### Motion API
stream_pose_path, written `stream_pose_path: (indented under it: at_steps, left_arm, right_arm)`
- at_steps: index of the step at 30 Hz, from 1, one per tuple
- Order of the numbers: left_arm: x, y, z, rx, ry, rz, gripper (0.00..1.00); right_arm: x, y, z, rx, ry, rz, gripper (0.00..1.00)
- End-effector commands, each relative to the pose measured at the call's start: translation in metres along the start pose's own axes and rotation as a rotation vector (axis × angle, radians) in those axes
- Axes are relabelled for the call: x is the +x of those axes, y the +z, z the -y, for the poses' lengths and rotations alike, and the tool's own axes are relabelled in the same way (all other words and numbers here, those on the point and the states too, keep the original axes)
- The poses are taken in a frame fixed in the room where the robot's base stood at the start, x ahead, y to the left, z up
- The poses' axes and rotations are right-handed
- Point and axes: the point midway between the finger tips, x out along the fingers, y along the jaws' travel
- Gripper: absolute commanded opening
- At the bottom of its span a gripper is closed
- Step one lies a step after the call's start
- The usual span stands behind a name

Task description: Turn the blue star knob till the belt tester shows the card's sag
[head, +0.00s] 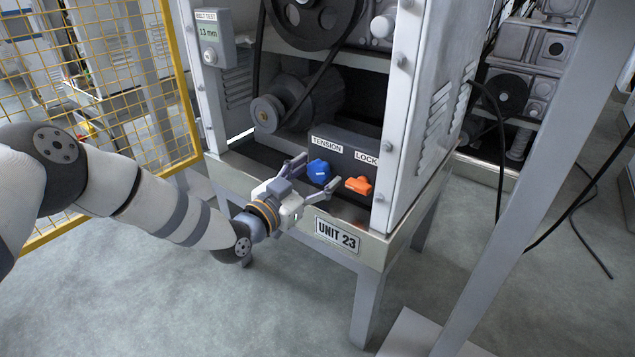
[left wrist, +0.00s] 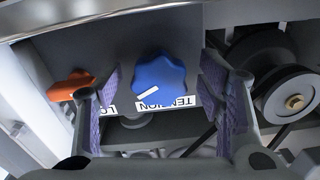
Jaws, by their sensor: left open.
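The blue star knob (head: 318,171) sits under the TENSION label (head: 327,144) on the low front panel of UNIT 23. My left gripper (head: 303,186) is open at its left and front, apart from it as far as I can tell. In the left wrist view the blue knob (left wrist: 160,82) shows between the two open fingers (left wrist: 165,95), with a white pointer line on its face. The belt tester (head: 213,38), at the upper left of the machine, reads 13 mm. No card with a sag value shows. My right gripper is not in view.
The orange LOCK knob (head: 358,185) sits just right of the blue knob. The belt and pulleys (head: 267,113) are above and behind. A white machine post (head: 403,110) stands at the right, and a yellow mesh fence (head: 130,80) at the left.

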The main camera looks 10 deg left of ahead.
Motion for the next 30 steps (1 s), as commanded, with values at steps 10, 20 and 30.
stream_pose_path:
  at_steps: [10, 20, 30]
  left_arm:
    - [0.0055, -0.0014, -0.0003, -0.001, 0.001, 0.0, 0.55]
    - [0.0051, -0.0009, -0.0002, 0.001, 0.0, 0.001, 0.13]
    - [0.0053, -0.004, -0.0003, 0.12, 0.002, -0.001, 0.13]
  right_arm:
    - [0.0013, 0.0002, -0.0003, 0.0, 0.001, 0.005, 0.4]
    - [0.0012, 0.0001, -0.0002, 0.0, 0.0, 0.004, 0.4]
    - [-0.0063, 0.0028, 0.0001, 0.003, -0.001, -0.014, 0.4]
